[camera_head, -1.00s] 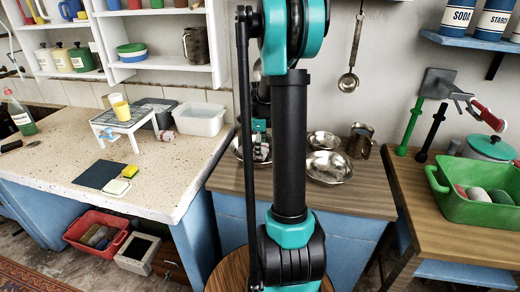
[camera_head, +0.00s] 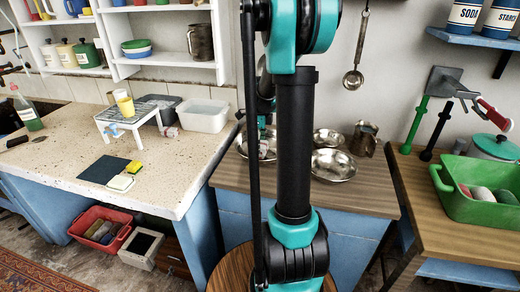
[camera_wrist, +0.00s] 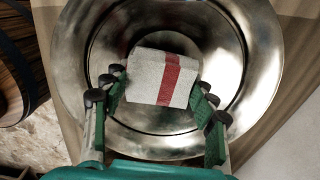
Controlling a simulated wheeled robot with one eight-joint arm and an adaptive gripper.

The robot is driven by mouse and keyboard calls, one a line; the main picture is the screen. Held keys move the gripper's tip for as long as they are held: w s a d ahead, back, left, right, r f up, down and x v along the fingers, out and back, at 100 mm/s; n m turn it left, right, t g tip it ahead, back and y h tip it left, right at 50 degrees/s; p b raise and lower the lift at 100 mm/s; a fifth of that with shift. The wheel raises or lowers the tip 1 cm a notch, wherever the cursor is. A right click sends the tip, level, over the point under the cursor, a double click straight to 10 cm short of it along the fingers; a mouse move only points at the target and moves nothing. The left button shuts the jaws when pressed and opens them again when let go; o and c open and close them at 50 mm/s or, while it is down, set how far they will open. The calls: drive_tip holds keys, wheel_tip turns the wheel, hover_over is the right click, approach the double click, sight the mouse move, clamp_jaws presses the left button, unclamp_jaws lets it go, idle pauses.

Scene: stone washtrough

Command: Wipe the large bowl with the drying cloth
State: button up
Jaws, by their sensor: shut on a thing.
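The drying cloth (camera_wrist: 163,78), pale grey with a red stripe, is folded between the fingers of my gripper (camera_wrist: 160,88) in the wrist view. My gripper is shut on it. The large bowl (camera_wrist: 255,62), a shiny round metal bowl, lies behind the cloth and fills most of the wrist view. The cloth is over the bowl's inside; I cannot tell whether it touches the metal. In the head view my arm hides most of this bowl, and my gripper (camera_head: 265,148) shows only in part beside the arm.
Two smaller metal bowls (camera_head: 334,165) and a metal mug (camera_head: 364,139) stand to the right on the same wooden counter (camera_head: 360,195). A ladle (camera_head: 353,80) hangs above. A green basin (camera_head: 480,190) is far right. A white tub (camera_head: 204,116) is on the left counter.

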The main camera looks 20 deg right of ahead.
drive_tip(key=shift+r, duration=2.2)
drive_tip(key=shift+r, duration=1.5)
drive_tip(key=shift+s, duration=0.15)
